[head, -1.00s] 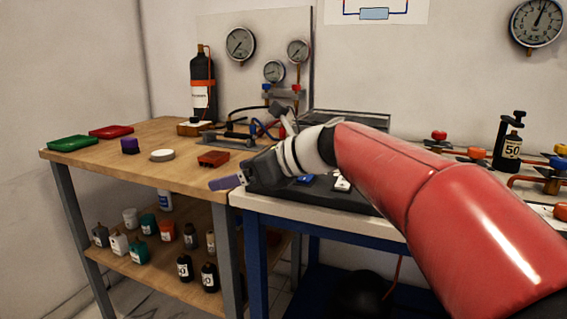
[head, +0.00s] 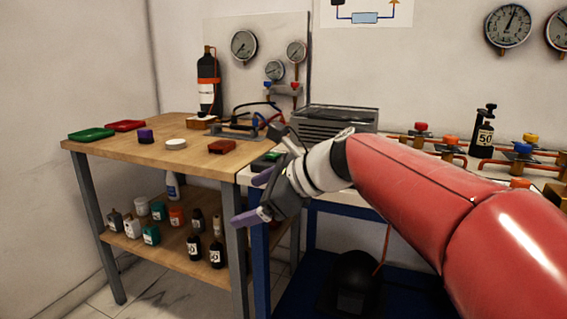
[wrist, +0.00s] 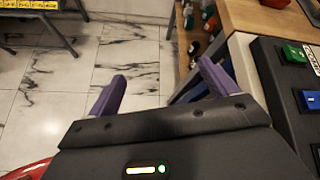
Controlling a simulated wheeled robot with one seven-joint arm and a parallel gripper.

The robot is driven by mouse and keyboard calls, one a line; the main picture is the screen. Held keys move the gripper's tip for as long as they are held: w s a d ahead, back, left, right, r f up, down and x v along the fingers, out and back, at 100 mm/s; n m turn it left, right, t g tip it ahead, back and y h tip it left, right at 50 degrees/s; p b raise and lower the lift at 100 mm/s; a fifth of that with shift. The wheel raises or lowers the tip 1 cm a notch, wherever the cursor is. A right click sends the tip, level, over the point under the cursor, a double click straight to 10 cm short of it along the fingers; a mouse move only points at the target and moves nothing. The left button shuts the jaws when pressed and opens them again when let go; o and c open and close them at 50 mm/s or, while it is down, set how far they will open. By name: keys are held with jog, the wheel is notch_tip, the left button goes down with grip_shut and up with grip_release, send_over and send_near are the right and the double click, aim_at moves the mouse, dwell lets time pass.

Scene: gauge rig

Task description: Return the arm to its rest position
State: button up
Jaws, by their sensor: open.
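My gripper (head: 258,196) is open and empty, with two purple fingers spread apart. In the head view it hangs in front of the gap between the wooden bench and the blue-legged table, near the table's front left corner. In the wrist view the gripper (wrist: 160,88) points out over the white marbled floor, with nothing between its fingers. My red arm reaches in from the right of the head view and hides part of the table.
The wooden bench (head: 115,152) holds a green tray (head: 91,134), a red tray (head: 125,125) and a purple block (head: 146,136). Several bottles stand on its lower shelf. A dark panel with buttons (wrist: 290,90) lies close at right in the wrist view. Floor (wrist: 130,45) is clear ahead.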

jog(key=s+d+f+n+h, duration=0.5)
jog(key=s+d+f+n, duration=0.3)
jog(key=s+d, duration=0.2)
jog(key=shift+f+n, duration=0.3)
jog(key=shift+f, duration=0.1)
jog(key=s+d+f+n+h, duration=0.1)
jog(key=s+d+f+n, duration=0.2)
jog(key=s+d+f+n+h, duration=0.2)
jog(key=s+d+f+n, duration=0.1)
jog(key=s+d+n, duration=0.1)
jog(key=s+d+f+n+h, duration=0.2)
jog(key=s+d+f+n, duration=0.1)
jog(key=shift+s+d+f, duration=0.25)
jog(key=shift+d+f, duration=0.05)
jog(key=shift+f, duration=0.05)
jog(key=shift+c, duration=0.3)
